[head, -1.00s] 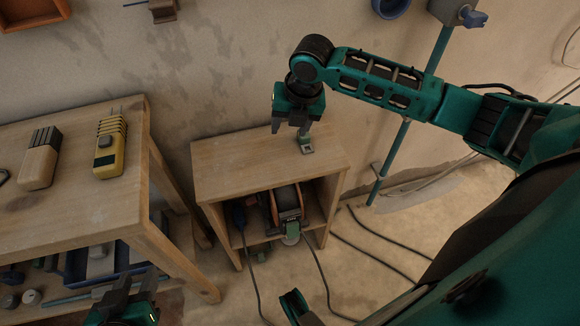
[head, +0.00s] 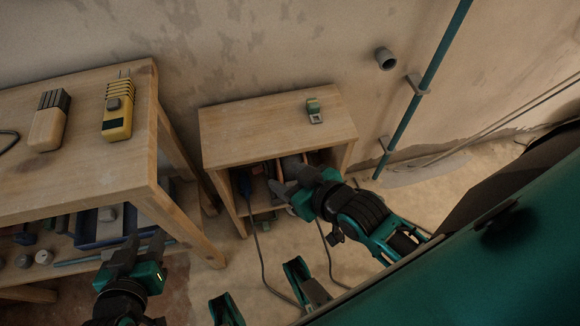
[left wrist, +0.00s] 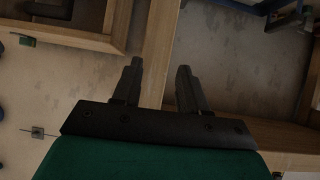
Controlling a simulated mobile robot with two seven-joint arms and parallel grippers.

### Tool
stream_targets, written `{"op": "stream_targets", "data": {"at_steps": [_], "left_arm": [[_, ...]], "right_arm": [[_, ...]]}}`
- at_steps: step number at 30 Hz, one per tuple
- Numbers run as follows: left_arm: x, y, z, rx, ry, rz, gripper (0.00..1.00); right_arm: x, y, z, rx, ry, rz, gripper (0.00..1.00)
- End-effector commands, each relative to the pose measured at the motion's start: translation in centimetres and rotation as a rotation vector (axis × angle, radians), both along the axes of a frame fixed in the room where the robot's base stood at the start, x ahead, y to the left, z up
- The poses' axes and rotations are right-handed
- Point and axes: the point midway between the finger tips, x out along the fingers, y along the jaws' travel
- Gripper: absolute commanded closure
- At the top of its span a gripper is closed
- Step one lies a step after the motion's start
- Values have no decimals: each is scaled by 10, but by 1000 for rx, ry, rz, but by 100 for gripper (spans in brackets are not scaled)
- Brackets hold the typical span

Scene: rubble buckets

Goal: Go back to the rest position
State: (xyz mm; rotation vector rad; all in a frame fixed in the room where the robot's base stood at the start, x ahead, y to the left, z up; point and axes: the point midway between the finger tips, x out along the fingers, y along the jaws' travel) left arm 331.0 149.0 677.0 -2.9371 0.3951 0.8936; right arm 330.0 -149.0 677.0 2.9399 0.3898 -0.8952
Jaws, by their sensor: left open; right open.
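My right gripper (head: 281,183) is in front of the small wooden cabinet, low, and covers part of its open shelf. Its jaws are open and nothing shows between them. My left gripper (head: 144,246) is at the lower left of the head view, by the front of the workbench, open and empty. In the left wrist view its two fingers (left wrist: 159,70) stand apart over wooden boards and grey floor, with nothing between them.
A small green and grey item (head: 314,112) lies on the cabinet top (head: 240,130). The workbench (head: 80,180) at left carries a yellow device (head: 117,115) and a wooden-bodied brush (head: 49,125). Cables run over the floor. A teal pipe (head: 425,85) runs along the wall.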

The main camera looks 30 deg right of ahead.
Motion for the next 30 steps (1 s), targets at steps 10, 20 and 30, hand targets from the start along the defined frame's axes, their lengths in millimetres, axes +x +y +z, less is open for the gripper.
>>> {"op": "stream_targets", "data": {"at_steps": [10,20,30], "left_arm": [[0,1,15,2,0,1,57],[-14,24,52,44,10,39,57],[-17,29,54,53,6,46,57]], "right_arm": [[-1,-2,12,-5,1,-2,46],[-12,-23,54,-45,6,-34,46],[-15,-28,54,-55,5,-42,46]]}}
